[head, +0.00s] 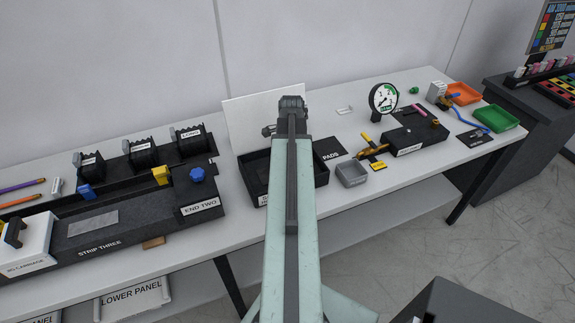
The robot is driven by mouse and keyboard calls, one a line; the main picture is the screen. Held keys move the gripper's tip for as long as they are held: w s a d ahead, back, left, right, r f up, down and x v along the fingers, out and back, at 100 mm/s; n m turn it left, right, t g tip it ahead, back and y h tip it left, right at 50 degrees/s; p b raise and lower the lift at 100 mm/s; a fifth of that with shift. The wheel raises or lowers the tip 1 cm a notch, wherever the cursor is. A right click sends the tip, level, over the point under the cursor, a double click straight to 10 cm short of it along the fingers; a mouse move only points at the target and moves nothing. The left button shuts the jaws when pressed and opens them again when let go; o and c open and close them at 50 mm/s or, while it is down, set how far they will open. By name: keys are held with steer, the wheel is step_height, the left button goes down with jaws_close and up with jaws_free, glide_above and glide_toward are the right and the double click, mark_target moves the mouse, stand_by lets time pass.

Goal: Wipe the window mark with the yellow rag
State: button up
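My arm reaches from the bottom middle toward the table, and my gripper (291,104) is at its far end, in front of a white upright panel (250,117). The arm hides its fingertips, so I cannot tell whether it is open or shut or holds anything. I cannot make out a yellow rag. I see no clear window or mark; whether the white panel is the window, I cannot tell.
A black open tray (257,172) lies partly behind my arm. A grey bin (351,174), a dial gauge (383,98), an orange tray (463,94) and a green tray (496,118) stand right. The black bed (130,223) with a blue knob (197,174) fills the left.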

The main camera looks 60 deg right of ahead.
steer(key=shift+w+a+f, duration=0.1)
steer(key=shift+w+a, duration=0.25)
steer(key=shift+a, duration=0.2)
steer(key=shift+w+a+f, duration=0.1)
steer(key=shift+w+a, duration=0.2)
steer(key=shift+a, duration=0.2)
steer(key=shift+s+d+r, duration=0.1)
steer(key=shift+s+d, duration=0.6)
steer(key=shift+d, duration=0.35)
steer(key=shift+w+a, duration=0.75)
steer(key=shift+a, duration=0.3)
steer(key=shift+r+p, duration=0.8)
steer(key=shift+r, duration=0.05)
